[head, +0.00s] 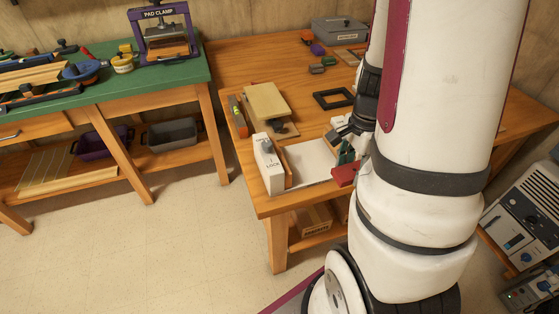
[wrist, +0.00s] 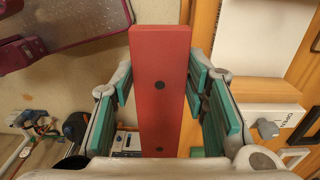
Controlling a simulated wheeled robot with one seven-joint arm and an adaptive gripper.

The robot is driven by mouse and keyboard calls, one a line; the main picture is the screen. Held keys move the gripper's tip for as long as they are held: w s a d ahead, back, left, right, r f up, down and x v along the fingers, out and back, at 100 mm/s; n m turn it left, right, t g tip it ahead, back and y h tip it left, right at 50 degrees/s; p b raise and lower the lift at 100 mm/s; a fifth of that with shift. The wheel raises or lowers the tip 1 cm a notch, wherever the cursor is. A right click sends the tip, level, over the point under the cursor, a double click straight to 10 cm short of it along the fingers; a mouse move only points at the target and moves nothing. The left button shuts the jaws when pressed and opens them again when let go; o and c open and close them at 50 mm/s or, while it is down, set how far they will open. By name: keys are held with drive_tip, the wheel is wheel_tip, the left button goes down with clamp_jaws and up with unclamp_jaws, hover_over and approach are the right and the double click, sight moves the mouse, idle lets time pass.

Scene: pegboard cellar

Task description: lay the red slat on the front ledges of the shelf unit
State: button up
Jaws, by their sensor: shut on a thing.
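In the head view only an end of the slat (head: 344,174) shows, over the near table edge. My gripper (head: 349,150) is mostly hidden by my arm there. The front ledges cannot be made out clearly.
A wooden board on a dark clamp (head: 268,102), a level (head: 238,117) and a black frame (head: 334,98) lie behind on the wooden table (head: 240,62). A green bench (head: 130,84) with tools stands left. A grey machine (head: 525,215) stands at right. Floor is clear at front left.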

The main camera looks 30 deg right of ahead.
drive_tip(key=w+a+f, duration=0.1)
drive_tip(key=w+f, duration=0.1)
drive_tip(key=w, duration=0.6)
drive_tip(key=w+a+f, duration=0.2)
drive_tip(key=w, duration=0.6)
drive_tip(key=shift+a+f+b, duration=0.15)
drive_tip(key=shift+f+b, duration=0.25)
drive_tip(key=shift+f, duration=0.1)
drive_tip(key=shift+f+b, duration=0.3)
drive_tip(key=shift+f, duration=0.1)
drive_tip(key=shift+f, duration=0.15)
drive_tip(key=o, duration=1.2)
